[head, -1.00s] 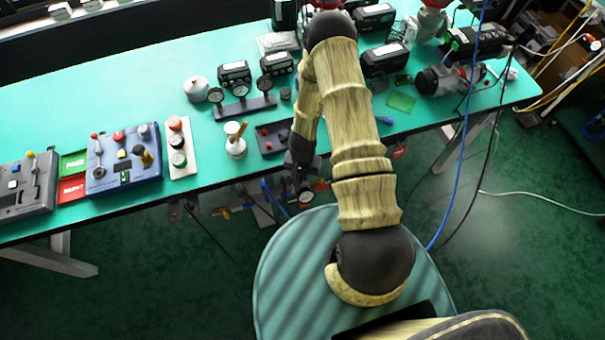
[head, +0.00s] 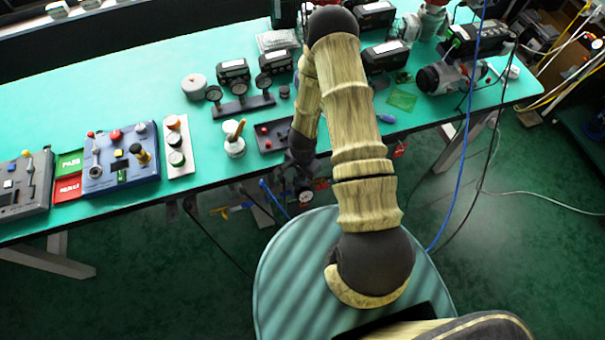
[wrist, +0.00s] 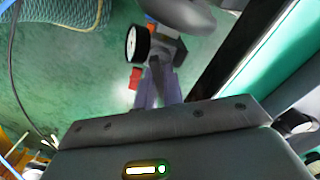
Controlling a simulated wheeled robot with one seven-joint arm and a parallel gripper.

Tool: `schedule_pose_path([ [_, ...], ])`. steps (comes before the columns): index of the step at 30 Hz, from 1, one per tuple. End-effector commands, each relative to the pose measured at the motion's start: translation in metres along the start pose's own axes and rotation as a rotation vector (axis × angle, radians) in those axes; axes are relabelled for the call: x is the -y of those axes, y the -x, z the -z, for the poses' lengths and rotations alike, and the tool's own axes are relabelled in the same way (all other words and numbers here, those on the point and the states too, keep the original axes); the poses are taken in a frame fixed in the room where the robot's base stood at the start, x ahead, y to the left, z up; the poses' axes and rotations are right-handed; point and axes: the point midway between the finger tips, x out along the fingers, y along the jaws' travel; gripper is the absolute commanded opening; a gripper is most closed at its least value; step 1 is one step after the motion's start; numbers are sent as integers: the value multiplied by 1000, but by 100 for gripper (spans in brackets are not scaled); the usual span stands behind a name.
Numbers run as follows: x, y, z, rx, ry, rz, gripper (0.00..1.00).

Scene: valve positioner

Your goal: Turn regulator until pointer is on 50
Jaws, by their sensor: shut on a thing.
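The regulator hangs below the table's front edge, with a round gauge (head: 305,196) in a black rim. In the wrist view the gauge (wrist: 135,45) is seen nearly edge-on, beside the regulator's grey body (wrist: 165,52). The pointer and the number 50 cannot be read in either view. My gripper (wrist: 159,78) is shut on the regulator, with its two fingers reaching up to the grey body. The exact contact is partly hidden. In the head view my arm's dark end hides most of the regulator.
The green table (head: 225,185) is above and behind the regulator. A blue tube (head: 273,198) hangs beside the gauge. The floor below is mostly clear.

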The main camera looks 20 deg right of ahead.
Motion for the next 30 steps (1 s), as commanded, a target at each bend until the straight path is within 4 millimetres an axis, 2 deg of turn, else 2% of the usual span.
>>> schedule_pose_path([
  [6,1,1,0,-1,-58,2,0],
  [17,1,1,0,-2,-64,3,0],
  [18,1,1,0,-2,-64,3,13],
  [21,1,1,0,-2,-64,2,31],
  [30,0,1,0,-1,-64,1,31],
])
